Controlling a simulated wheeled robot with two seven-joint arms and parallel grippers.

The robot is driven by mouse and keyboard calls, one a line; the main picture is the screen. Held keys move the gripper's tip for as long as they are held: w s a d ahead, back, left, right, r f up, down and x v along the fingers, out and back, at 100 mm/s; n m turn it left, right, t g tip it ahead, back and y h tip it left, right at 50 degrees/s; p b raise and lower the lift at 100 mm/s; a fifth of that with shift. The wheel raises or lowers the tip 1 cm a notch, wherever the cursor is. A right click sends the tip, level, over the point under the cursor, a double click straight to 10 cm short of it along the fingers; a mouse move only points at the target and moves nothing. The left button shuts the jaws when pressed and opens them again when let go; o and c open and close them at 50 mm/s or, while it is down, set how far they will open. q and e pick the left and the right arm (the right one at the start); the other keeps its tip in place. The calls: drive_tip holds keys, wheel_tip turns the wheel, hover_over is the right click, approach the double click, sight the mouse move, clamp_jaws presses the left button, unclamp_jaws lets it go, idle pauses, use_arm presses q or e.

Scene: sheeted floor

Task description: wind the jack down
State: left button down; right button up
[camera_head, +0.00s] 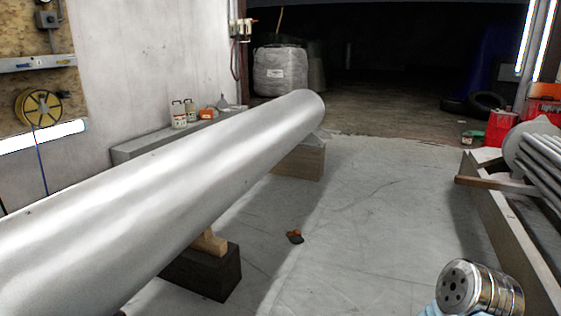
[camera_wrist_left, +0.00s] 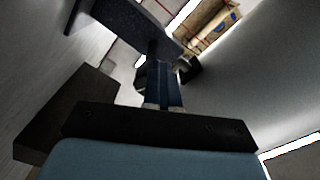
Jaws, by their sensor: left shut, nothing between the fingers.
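I cannot make out the jack for sure in either view. In the left wrist view, my left gripper (camera_wrist_left: 163,82) is shut and empty, its narrow dark fingers together beneath the large pale tube. A dark, flat, speckled piece (camera_wrist_left: 125,22) lies beyond the fingers at upper left; I cannot tell what it is or whether they touch it. In the head view, the long grey tube (camera_head: 170,195) lies across the left and hides the area under it. My left gripper is hidden there, and my right gripper is not in view.
A dark block with a wooden wedge (camera_head: 208,242) and a farther block (camera_head: 298,162) stand under the tube. A small orange and black object (camera_head: 294,236) lies on the floor. A shiny perforated metal cylinder (camera_head: 482,289) shows at lower right. The middle floor is mostly clear.

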use_arm(q)
drive_tip(key=shift+w+a+f+b, duration=0.15)
drive_tip(key=shift+w+a+b, duration=0.3)
drive_tip(key=shift+a, duration=0.1)
drive_tip(key=shift+w+d+f+b, duration=0.15)
drive_tip(key=shift+w+f+b, duration=0.05)
drive_tip(key=shift+f+b, duration=0.2)
drive_tip(key=shift+w+d+f+b, duration=0.15)
drive_tip(key=shift+f+b, duration=0.1)
drive_tip(key=shift+f, duration=0.2)
drive_tip(key=shift+w+d, duration=0.1)
drive_tip(key=shift+d, duration=0.05)
drive_tip(key=v, duration=0.6)
drive_tip(key=shift+s+f, duration=0.3)
drive_tip(key=shift+f, duration=0.1)
